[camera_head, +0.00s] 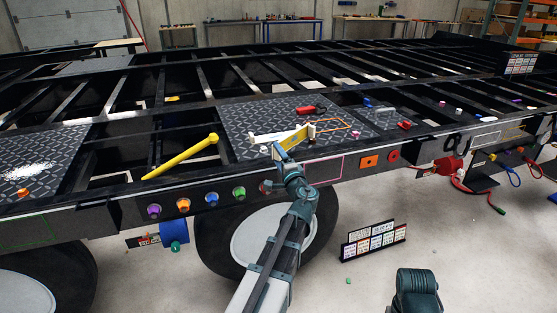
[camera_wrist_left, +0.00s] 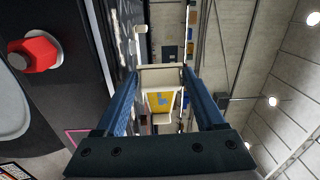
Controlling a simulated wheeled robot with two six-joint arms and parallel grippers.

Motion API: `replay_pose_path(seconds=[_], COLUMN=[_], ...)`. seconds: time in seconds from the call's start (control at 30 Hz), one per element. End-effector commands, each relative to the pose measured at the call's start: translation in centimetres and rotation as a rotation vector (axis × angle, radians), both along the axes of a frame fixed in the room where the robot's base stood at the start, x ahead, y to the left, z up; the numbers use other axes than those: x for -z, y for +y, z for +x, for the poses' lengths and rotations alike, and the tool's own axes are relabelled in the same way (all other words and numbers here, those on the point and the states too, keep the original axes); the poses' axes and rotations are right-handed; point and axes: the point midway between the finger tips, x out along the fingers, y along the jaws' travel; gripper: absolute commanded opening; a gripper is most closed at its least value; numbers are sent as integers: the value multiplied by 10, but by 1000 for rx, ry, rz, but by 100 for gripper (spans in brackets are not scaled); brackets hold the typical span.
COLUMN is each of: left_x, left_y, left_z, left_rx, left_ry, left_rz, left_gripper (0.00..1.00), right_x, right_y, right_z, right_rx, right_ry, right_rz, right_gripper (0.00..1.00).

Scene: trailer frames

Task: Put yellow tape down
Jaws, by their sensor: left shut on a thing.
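My left gripper (camera_head: 287,150) reaches in from the front, over the near edge of the trailer frame (camera_head: 120,187). It is shut on the yellow tape (camera_head: 292,138), which shows as a yellow piece with pale parts by it. The tape is at the front part of the dark patterned plate (camera_head: 240,118); I cannot tell whether it touches the plate. In the left wrist view the tape (camera_wrist_left: 161,101) shows yellow inside a cream outline between the two blue fingers. My right gripper is not in view.
A long yellow tool (camera_head: 182,157) lies left of the plate. A red-handled tool (camera_head: 306,109) lies behind the gripper. Several coloured knobs, including a purple one (camera_head: 153,211), line the frame's side. A tire (camera_head: 212,235) is below. A sign stand (camera_head: 374,240) is on the floor.

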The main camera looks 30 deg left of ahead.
Motion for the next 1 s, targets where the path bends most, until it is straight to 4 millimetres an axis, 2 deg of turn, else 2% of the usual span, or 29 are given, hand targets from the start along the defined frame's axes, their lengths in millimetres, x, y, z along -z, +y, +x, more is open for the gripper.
replay_pose_path(seconds=[0.4, 0.43, 0.5, 0.6, 0.83, 1.0], left_x=[11, 11, 10, 9, 8, -7], left_y=[0, 0, 0, 0, 0, 0], left_z=[0, 0, 0, 0, 0, 0], left_rx=[0, 0, 0, 0, 0, 0], left_ry=[0, 0, 0, 0, 0, 0], left_rz=[0, 0, 0, 0, 0, 0], left_gripper=[0, 73, 86, 100, 100, 100], right_x=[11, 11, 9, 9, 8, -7], right_y=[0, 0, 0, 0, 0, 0], right_z=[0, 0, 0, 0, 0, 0], right_rx=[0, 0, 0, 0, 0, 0], right_ry=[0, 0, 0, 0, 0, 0], right_rz=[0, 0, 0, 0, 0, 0], right_gripper=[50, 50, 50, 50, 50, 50])
